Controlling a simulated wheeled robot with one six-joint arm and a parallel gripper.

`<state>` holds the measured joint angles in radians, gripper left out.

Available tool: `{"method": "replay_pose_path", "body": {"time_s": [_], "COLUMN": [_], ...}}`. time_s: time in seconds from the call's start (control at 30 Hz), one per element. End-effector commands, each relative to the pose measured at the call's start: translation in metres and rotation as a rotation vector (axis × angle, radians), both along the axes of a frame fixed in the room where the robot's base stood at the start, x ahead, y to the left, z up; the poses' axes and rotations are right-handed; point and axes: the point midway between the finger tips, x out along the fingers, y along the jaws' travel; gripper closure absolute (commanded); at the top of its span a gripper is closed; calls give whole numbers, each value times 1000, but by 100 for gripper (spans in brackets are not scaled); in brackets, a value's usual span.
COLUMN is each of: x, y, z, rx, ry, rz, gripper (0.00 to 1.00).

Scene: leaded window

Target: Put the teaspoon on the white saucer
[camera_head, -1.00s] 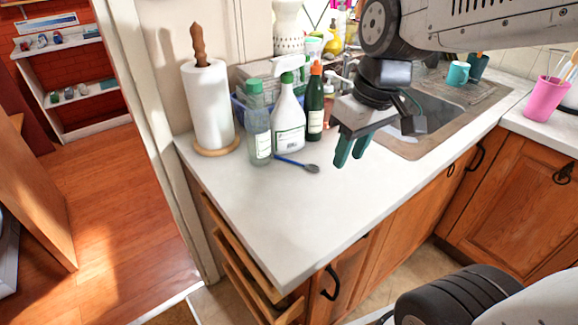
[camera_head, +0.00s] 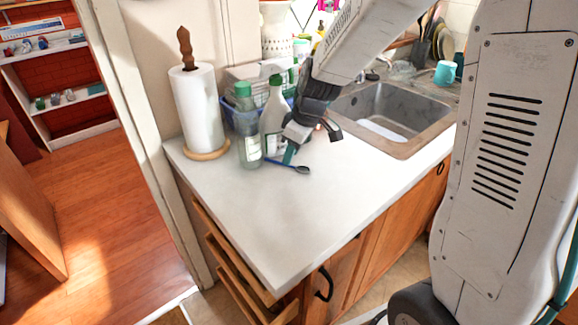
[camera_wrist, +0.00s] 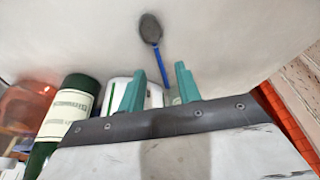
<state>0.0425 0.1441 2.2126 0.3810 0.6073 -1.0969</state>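The teaspoon (camera_head: 302,169) lies on the white counter, with a dark grey bowl and a blue handle. Its bowl points right in the head view, and the handle runs left in front of the bottles. In the wrist view the teaspoon (camera_wrist: 150,28) lies ahead of my fingers, its handle reaching back toward the gap between them. My gripper (camera_head: 289,157) is above the handle, beside the bottles. In the wrist view the gripper (camera_wrist: 160,68) shows two green fingers apart with nothing held. Whether they touch the handle I cannot tell. I cannot make out a white saucer in either view.
A clear green-capped bottle (camera_head: 249,130) and a white spray bottle (camera_head: 272,118) stand close behind the gripper. A paper towel roll (camera_head: 198,110) is at left, a sink (camera_head: 390,110) at right. The front counter (camera_head: 270,225) is clear.

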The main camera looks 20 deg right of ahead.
Motion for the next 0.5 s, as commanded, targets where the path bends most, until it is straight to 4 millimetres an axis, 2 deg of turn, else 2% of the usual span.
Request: {"method": "replay_pose_path", "body": {"time_s": [0.03,0.17,0.43,0.47,0.5], "x": [1,5,6,6,6], "y": [1,4,5,5,5], "z": [-9,-22,-25,-25,-25], "rx": [0,-1,0,0,0], "ry": [4,2,0,0,0], "rz": [0,0,-1,-1,-1], "gripper": [66,66,66,69,80]}}
